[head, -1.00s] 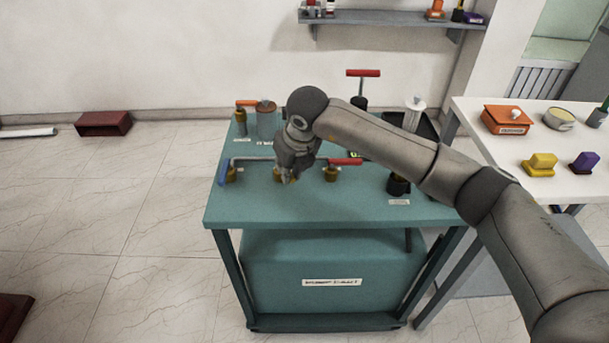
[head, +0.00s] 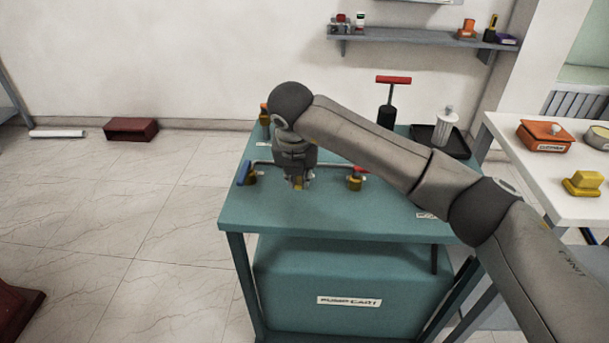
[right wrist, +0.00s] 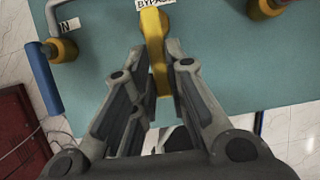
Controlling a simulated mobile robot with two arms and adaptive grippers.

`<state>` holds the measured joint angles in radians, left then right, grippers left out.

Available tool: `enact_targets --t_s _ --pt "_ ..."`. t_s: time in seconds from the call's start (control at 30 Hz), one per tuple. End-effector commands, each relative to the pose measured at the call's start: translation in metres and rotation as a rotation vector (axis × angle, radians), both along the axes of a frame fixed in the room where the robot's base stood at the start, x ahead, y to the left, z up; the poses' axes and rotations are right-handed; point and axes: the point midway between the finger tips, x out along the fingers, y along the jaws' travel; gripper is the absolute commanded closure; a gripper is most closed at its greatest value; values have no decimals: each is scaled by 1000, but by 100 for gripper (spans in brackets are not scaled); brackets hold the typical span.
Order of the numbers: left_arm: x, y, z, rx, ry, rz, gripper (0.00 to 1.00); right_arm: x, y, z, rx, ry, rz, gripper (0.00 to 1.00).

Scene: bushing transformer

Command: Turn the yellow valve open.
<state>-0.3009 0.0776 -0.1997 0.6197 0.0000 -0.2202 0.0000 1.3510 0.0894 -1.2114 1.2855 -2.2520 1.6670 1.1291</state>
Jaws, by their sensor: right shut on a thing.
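The yellow valve has a yellow lever handle (right wrist: 156,45) beside the "BYPASS" label in the right wrist view. In the head view only a bit of the yellow valve (head: 297,184) shows under my right gripper (head: 299,186), on the teal pump cart top (head: 330,215). My right gripper points down, and in the right wrist view its fingers (right wrist: 161,64) stand on either side of the lever, shut on it. The arm and gripper hide most of the valve in the head view. My left gripper is not in view.
A blue-handled valve (head: 243,174) stands left of the gripper and a red-handled valve (head: 356,180) right of it, joined by a pipe. Behind are an orange-handled valve (head: 264,115), a red-topped hand pump (head: 388,95) and a black tray (head: 456,147). A white table (head: 553,207) stands right.

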Motion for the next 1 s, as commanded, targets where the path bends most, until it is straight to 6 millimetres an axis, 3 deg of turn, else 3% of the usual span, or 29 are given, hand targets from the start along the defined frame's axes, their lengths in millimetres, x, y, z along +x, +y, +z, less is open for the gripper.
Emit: enact_targets --t_s 0.33,0.37,0.5,0.83,1.0 --pt "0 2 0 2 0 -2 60 0 0 0 3 0 -5 100" --pt "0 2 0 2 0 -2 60 0 0 0 3 0 -5 82" --pt "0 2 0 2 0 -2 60 0 0 0 3 0 -4 64" --pt "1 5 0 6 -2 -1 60 0 0 2 2 0 -2 64" --pt "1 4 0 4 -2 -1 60 -6 1 19 3 -3 -1 64"
